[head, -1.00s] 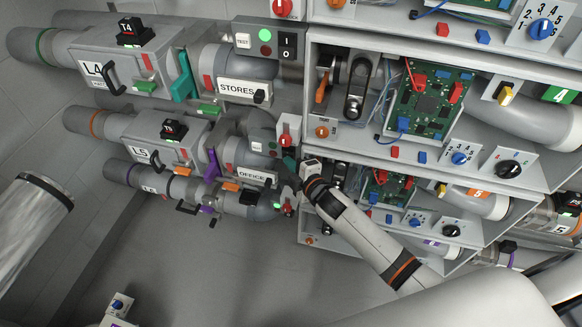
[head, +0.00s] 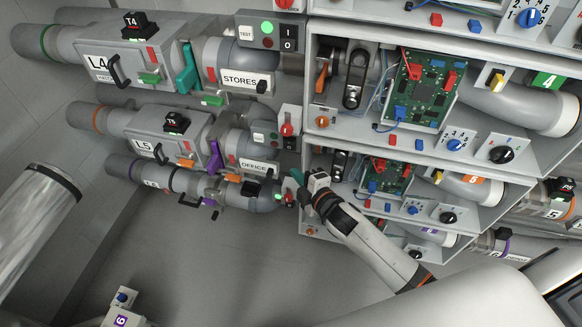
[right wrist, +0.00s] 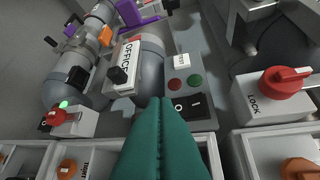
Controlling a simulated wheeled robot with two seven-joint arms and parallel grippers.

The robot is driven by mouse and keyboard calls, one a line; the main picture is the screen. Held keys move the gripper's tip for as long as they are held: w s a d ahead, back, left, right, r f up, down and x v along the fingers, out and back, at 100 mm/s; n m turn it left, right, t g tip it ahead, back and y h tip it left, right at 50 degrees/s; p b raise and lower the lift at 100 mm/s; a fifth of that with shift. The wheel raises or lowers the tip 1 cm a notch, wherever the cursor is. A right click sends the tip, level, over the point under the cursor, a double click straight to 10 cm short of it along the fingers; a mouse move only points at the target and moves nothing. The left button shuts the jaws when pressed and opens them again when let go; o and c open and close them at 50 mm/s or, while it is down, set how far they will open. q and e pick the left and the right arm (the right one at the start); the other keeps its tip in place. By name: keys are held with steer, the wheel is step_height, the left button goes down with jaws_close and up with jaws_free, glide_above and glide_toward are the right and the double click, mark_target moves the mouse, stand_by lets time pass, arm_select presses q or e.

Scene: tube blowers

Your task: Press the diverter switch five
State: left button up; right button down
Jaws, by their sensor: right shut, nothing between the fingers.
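No switch carries a readable diverter label. A cabinet with an orange 5 tag (head: 474,180) has a yellow switch (head: 438,176). The L5 line's OFFICE blower (head: 253,166) has a small panel (head: 264,137). In the right wrist view that panel shows a TEST button (right wrist: 182,62), a red and a green button and a black O/I rocker (right wrist: 192,104). My right gripper (head: 297,176) has teal fingers, shut and empty, below and right of the OFFICE label. In the wrist view its tips (right wrist: 155,102) appear just left of the rocker; contact cannot be told. My left gripper is out of view.
A red LOCK knob (right wrist: 284,80) sits right of the panel. A green circuit board (head: 415,90) and dials fill the upper cabinet. The STORES blower (head: 245,80) is above. Open floor (head: 220,260) lies below the pipes.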

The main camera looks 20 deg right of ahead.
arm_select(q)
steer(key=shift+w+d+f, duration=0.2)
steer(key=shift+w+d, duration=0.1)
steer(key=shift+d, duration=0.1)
arm_select(e)
steer(key=shift+f+v, duration=0.25)
steer(key=shift+v, duration=1.1)
steer(key=shift+f+v, duration=0.2)
steer(key=shift+v, duration=1.2)
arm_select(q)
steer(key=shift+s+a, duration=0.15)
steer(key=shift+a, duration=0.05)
arm_select(e)
steer(key=shift+s+a+f, duration=0.1)
steer(key=shift+s+a, duration=0.05)
steer(key=shift+a, duration=0.05)
